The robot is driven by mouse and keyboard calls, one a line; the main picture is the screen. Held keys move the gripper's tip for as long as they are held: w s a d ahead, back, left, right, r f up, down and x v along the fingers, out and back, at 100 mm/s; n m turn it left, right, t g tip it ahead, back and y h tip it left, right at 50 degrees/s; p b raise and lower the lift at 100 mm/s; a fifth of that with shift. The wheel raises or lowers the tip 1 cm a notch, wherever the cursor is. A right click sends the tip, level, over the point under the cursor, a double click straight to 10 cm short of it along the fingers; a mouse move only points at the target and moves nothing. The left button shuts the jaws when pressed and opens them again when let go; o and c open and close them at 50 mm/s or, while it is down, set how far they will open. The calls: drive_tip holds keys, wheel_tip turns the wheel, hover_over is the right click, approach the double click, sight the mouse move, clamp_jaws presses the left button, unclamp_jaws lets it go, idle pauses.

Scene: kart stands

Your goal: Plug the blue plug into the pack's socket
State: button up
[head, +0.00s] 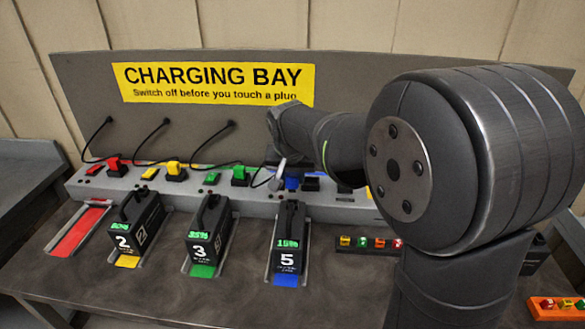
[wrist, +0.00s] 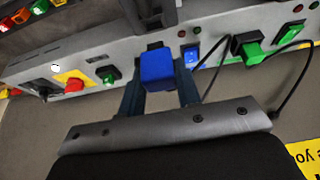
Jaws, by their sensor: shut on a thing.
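The blue plug (wrist: 158,69) sits between the two fingers of my gripper (wrist: 160,88) in the wrist view, and the gripper is shut on it. The plug is close to the grey charging rail; I cannot tell whether it touches anything. Black pack 5 (head: 289,228), with a green 15% display and a blue label, stands upright in its bay in the head view. Part of a dark pack (wrist: 150,12) shows just beyond the plug in the wrist view. The pack's socket is not clearly visible. In the head view my gripper (head: 288,168) is over the rail behind pack 5, partly hidden.
A blue switch (wrist: 191,55) is beside the plug on the rail (head: 90,183). A green plug (head: 240,175), yellow plug (head: 176,171) and red plug (head: 115,165) trail black cables. Packs 2 (head: 135,222) and 3 (head: 209,228) stand left; the red bay (head: 78,233) is empty.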

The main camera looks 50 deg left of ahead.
sight(292, 188)
drive_tip(key=shift+f, duration=1.35)
drive_tip(key=shift+f, duration=1.25)
drive_tip(key=o, duration=1.1)
drive_tip(key=shift+r, duration=0.1)
drive_tip(key=v, duration=1.7)
drive_tip(key=shift+d+r, duration=0.1)
